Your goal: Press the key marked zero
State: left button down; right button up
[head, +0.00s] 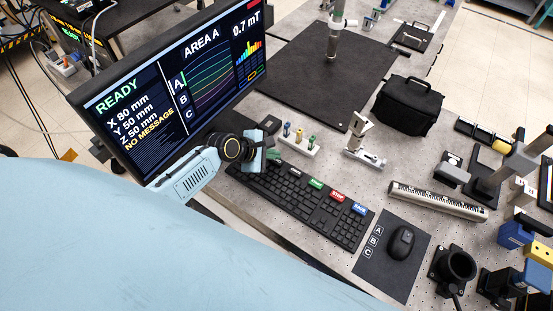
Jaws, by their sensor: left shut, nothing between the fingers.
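A black keyboard (290,197) lies on the bench below the monitor, running from upper left to lower right. Its back edge carries coloured label keys, among them a green one (316,184), a red one (337,196) and a blue one (359,208). The key legends are too small to read, so I cannot tell which is zero. My left gripper (268,157) is shut and empty over the keyboard's upper left end. It hides the keys there, and I cannot tell whether it touches them. My right gripper is not in view.
A monitor (170,80) showing "READY" and "AREA A" stands behind the left arm. A black mouse (401,243) lies on a mat marked A, B, C (388,266). A small rack (298,143), a ruler-like bar (437,200) and a black bag (408,105) surround the keyboard.

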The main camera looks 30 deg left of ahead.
aim_at(273, 161)
pick_arm(q)
jog(key=shift+f, duration=0.65)
dwell(0.5)
jog(key=shift+r, duration=0.1)
jog(key=shift+r+p, duration=0.75)
jog(key=shift+p, duration=0.15)
notch_tip(273, 161, up, 5)
jog(key=p, duration=0.5)
jog(key=shift+r+p, duration=0.1)
jog(key=shift+p, duration=0.3)
dwell(0.4)
